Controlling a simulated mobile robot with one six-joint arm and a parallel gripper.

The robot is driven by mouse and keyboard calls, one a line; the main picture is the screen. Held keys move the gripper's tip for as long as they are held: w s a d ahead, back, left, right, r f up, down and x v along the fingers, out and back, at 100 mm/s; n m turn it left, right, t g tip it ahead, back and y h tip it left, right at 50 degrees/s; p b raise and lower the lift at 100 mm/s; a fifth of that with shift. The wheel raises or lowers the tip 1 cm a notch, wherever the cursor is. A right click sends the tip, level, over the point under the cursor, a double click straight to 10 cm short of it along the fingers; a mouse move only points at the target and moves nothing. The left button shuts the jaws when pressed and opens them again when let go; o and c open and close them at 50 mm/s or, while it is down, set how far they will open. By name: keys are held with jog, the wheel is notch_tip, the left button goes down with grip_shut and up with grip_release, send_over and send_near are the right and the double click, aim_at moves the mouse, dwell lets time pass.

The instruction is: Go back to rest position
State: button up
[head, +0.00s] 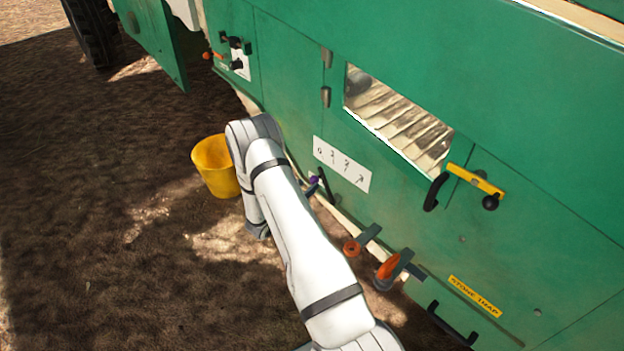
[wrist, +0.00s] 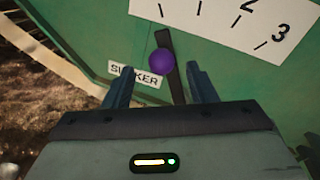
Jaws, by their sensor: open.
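My gripper (wrist: 160,92) shows in the wrist view with its two dark fingers apart. Between and just beyond the fingertips is a purple knob (wrist: 162,60) on a dark lever (wrist: 173,68). Whether the fingers touch the knob cannot be told. In the head view the purple knob (head: 314,181) shows just right of my arm, below a white numbered scale (head: 341,164). The scale also shows at the top right of the wrist view (wrist: 262,22). My gripper's fingers are mostly hidden behind my arm in the head view.
The green machine wall (head: 400,190) fills the right side. An orange handle (head: 388,267), a red-orange ring (head: 351,248), a black handle (head: 436,192) and a yellow latch (head: 475,180) stick out from it. A yellow bucket (head: 214,166) stands left of my arm. Bare soil lies open at left.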

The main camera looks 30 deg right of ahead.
jog(key=shift+s+a, duration=0.2)
jog(key=shift+a, duration=0.15)
jog(key=s+a+r+m+g+y+p, duration=0.1)
jog(key=s+r+m+g+p, duration=0.3)
jog(key=r, duration=0.7)
jog(key=s+r+m+g+y+p, duration=0.2)
jog(key=s+r+m+p, duration=0.3)
jog(key=r, duration=0.7)
jog(key=s+a+r+m+g+y+p, duration=0.1)
jog(key=s+r+m+g+p, duration=0.3)
jog(key=r, duration=0.7)
jog(key=s+a+r+m+t+y+p, duration=0.2)
jog(key=s+a+r+m+y+p, duration=0.2)
jog(key=r, duration=0.5)
jog(key=s+a+r+m+t+y+p, duration=0.1)
jog(key=s+a+r+m+y+p, duration=0.3)
jog(key=s+a+r+p, duration=0.4)
jog(key=s+a+r+m+t+y+p, duration=0.2)
jog(key=s+a+r+m+p, duration=0.3)
jog(key=r, duration=0.5)
jog(key=shift+s+a+r+m+t+y+p, duration=0.3)
jog(key=shift+s+a+y+p, duration=0.3)
jog(key=shift+s+y, duration=0.3)
